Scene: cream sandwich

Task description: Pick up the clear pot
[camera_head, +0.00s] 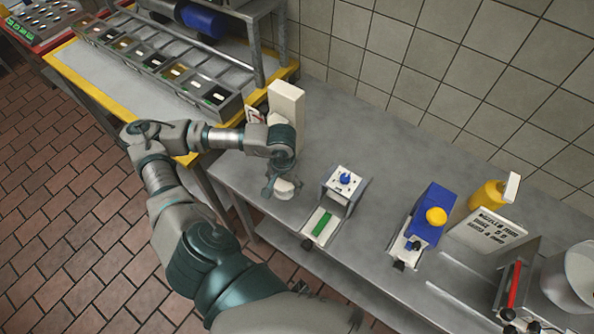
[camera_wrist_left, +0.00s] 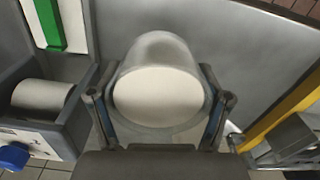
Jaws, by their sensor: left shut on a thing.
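The clear pot (camera_wrist_left: 158,52) fills the middle of the left wrist view; it is a see-through round vessel with a white disc-like face towards the camera. My left gripper (camera_wrist_left: 160,100) has one finger on each side of it and is shut on it. In the head view the pot (camera_head: 286,190) shows as a small pale shape below my left gripper (camera_head: 283,178), over the left end of the steel counter. I cannot tell whether it touches the counter. My right gripper is not in view.
Right of the pot on the counter (camera_head: 375,160) stand a white device with a blue knob (camera_head: 346,181) and a blue device with a yellow knob (camera_head: 432,212). A tall white block (camera_head: 286,103) stands behind my gripper. A yellow-edged table with a tray row (camera_head: 160,70) is at left.

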